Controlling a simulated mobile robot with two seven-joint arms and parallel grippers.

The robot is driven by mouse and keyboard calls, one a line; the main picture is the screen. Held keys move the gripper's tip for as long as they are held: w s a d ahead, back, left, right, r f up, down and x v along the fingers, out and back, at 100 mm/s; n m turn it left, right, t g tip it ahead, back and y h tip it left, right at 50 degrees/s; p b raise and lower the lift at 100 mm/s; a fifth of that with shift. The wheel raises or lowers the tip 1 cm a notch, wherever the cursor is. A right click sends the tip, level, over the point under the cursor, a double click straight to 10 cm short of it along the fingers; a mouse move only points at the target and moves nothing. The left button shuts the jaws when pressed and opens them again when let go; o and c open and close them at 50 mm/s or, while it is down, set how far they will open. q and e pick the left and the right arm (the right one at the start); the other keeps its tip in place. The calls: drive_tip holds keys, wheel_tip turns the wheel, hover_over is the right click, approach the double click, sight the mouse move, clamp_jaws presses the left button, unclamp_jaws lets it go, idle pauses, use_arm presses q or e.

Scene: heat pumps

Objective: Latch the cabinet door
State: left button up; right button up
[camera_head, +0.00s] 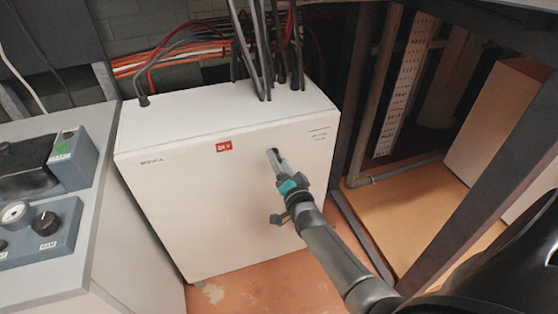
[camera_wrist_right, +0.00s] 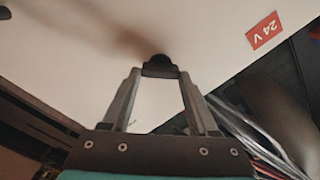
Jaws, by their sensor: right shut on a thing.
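The white cabinet (camera_head: 215,185) stands in the middle of the head view, and its front door looks closed or nearly so. The door also fills much of the right wrist view (camera_wrist_right: 75,65). My right gripper (camera_head: 274,160) reaches the upper right part of the door. In the right wrist view, its two fingers (camera_wrist_right: 158,80) are closed on a small black latch knob (camera_wrist_right: 158,62) on the door. The fingers mostly hide the knob in the head view. My left gripper is not in view.
Black cables (camera_head: 262,50) enter the cabinet's top. A grey console (camera_head: 40,260) with a gauge and knobs stands at the left. A dark post (camera_head: 490,190) and pipes are at the right. The orange floor (camera_head: 240,290) in front of the cabinet is clear.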

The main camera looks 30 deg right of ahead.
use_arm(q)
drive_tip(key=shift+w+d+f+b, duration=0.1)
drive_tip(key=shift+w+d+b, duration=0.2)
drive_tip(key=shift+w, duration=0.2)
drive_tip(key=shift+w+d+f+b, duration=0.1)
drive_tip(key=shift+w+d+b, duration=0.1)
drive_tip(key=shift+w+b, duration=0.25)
use_arm(e)
drive_tip(key=m, duration=0.8)
drive_tip(key=shift+f, duration=0.2)
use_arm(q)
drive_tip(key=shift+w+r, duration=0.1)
use_arm(e)
drive_tip(key=shift+m, duration=0.3)
drive_tip(key=o, duration=1.4)
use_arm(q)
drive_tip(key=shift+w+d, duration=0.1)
